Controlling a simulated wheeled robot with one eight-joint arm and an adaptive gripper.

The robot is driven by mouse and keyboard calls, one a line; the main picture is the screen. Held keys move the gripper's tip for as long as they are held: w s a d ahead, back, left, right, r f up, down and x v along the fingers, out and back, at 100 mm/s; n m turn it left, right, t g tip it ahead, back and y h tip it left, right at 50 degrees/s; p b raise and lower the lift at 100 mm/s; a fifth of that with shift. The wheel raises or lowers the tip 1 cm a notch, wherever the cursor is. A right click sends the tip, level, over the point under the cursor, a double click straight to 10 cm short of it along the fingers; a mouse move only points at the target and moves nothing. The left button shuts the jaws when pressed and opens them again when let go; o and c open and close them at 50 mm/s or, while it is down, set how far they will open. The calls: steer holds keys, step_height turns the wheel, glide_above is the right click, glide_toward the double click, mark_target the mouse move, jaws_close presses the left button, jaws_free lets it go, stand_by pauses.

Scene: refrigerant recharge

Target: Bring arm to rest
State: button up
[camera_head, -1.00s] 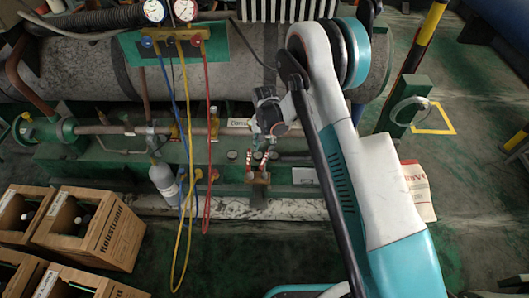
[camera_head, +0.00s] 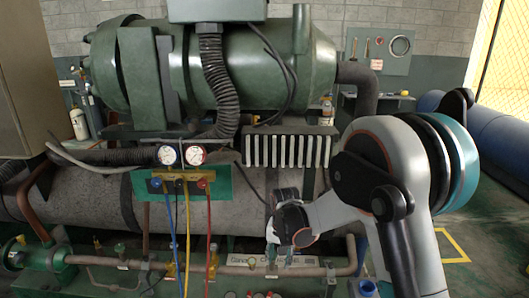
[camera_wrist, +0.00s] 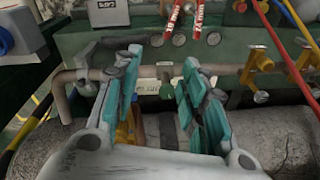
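My arm (camera_head: 345,208) is bent on the right side of the head view and reaches left in front of the big grey cylinder (camera_head: 90,200). My gripper (camera_head: 279,256) hangs at its end, just above the label on the lower pipe (camera_head: 225,270). In the wrist view my gripper (camera_wrist: 158,72) shows two teal fingers spread apart with nothing held between them. Two red-and-white items (camera_wrist: 184,15) stand beyond the fingertips, apart from them.
The gauge manifold (camera_head: 182,182) with blue, yellow and red hoses is left of my gripper. A white finned part (camera_head: 288,150) and a green tank (camera_head: 215,70) are above. Blue cylinders (camera_head: 490,150) lie at the right.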

steer(key=s+d+r+n+t, duration=0.1)
steer(key=s+d+r, duration=0.4)
steer(key=r, duration=0.4)
steer(key=s+d+r+n+t, duration=0.15)
steer(key=s+d+r, duration=0.25)
steer(key=s+r, duration=0.4)
steer(key=s+d+r+t, duration=0.1)
steer(key=s+d+r, duration=0.1)
steer(key=s, duration=0.6)
steer(key=s+d+r+t, duration=0.2)
steer(key=s+d, duration=0.2)
steer(key=s, duration=0.5)
steer(key=shift+r+n, duration=0.4)
steer(key=shift+n, duration=0.05)
